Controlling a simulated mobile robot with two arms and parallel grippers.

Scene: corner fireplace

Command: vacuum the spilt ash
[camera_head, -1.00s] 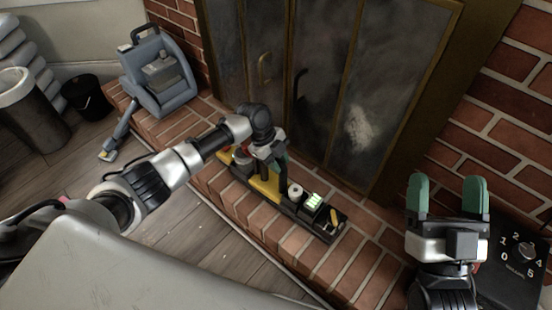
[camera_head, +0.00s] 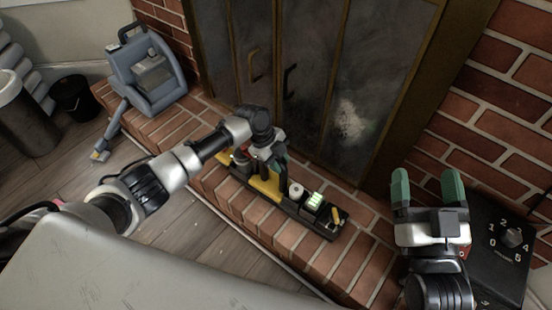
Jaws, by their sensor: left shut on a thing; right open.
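A blue-grey machine (camera_head: 149,72) with a black top handle, which looks like the vacuum, stands on the left end of the brick hearth. Its grey wand and nozzle (camera_head: 108,138) lean down to the floor. My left gripper (camera_head: 278,160) is low over a long dark tray (camera_head: 328,228) on the hearth. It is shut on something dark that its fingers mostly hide. My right gripper (camera_head: 428,187) is open and empty, fingers pointing up, at the right. A pale smudge (camera_head: 350,120) shows on the fireplace door; I cannot make out spilt ash on the hearth.
The tray holds a yellow item (camera_head: 266,187), a white roll (camera_head: 296,191) and a green-lit block (camera_head: 314,200). Glass fireplace doors (camera_head: 310,75) stand behind it. A black dial box (camera_head: 500,250) is beside my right gripper. Bins (camera_head: 77,97) stand at far left.

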